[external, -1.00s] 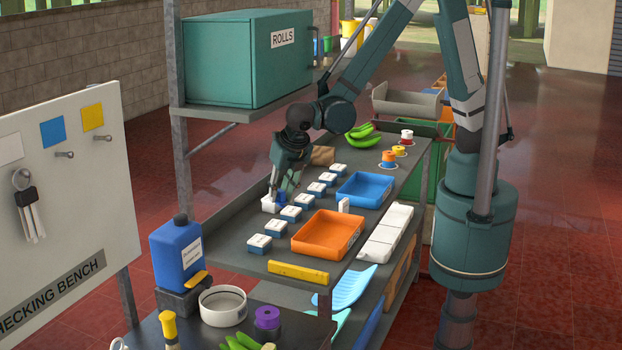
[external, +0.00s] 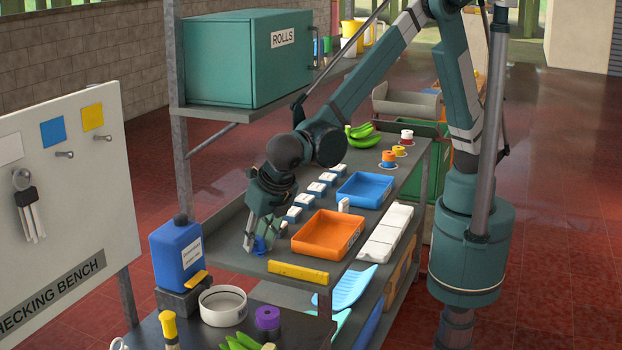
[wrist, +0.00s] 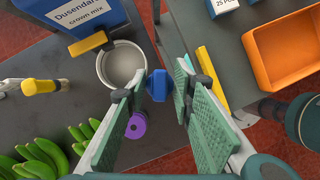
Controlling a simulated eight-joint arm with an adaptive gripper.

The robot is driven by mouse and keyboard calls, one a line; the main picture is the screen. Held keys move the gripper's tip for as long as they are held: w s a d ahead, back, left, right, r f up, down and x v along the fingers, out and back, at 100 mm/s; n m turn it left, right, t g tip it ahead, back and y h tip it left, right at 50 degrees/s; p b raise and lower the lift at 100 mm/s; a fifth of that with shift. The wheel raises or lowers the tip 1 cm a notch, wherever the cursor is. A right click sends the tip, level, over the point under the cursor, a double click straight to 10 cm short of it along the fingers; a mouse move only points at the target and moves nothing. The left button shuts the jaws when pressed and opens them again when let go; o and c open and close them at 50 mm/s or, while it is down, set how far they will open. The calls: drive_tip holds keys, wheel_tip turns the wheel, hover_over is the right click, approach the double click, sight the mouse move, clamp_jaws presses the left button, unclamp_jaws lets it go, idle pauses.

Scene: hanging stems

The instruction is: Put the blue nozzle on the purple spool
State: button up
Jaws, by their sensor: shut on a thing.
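The blue nozzle (wrist: 157,85) is held between the fingertips of my gripper (wrist: 160,88) in the wrist view. In the external view, the nozzle (external: 262,244) shows partly behind the fingers of my gripper (external: 256,236), over the near left end of the grey bench. The purple spool (external: 267,318) stands upright on the lower dark table in front. It also shows in the wrist view (wrist: 136,127), partly covered by my left finger. The nozzle is apart from the spool.
A white round dish (external: 222,306), green bananas (external: 240,342) and a yellow-handled tool (external: 169,328) surround the spool. A blue jug (external: 178,252) stands behind the dish. A yellow bar (external: 298,272) lies along the bench edge beside an orange tray (external: 327,234).

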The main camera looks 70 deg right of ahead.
drive_tip(key=s+a+b, duration=0.2)
drive_tip(key=s+a, duration=0.5)
drive_tip(key=a, duration=0.3)
drive_tip(key=shift+s+a+r+n, duration=0.15)
drive_tip(key=shift+s+r+n, duration=0.1)
drive_tip(key=shift+n, duration=0.05)
drive_tip(key=shift+f, duration=0.1)
approach(262, 309)
drive_tip(key=shift+w+d+f, duration=0.1)
drive_tip(key=shift+w+d, duration=0.45)
drive_tip(key=shift+w, duration=0.3)
drive_tip(key=shift+f, duration=0.15)
drive_tip(key=shift+f+b, duration=0.3)
drive_tip(key=shift+f, duration=1.45)
drive_tip(key=shift+f, duration=0.15)
drive_tip(key=o, duration=0.8)
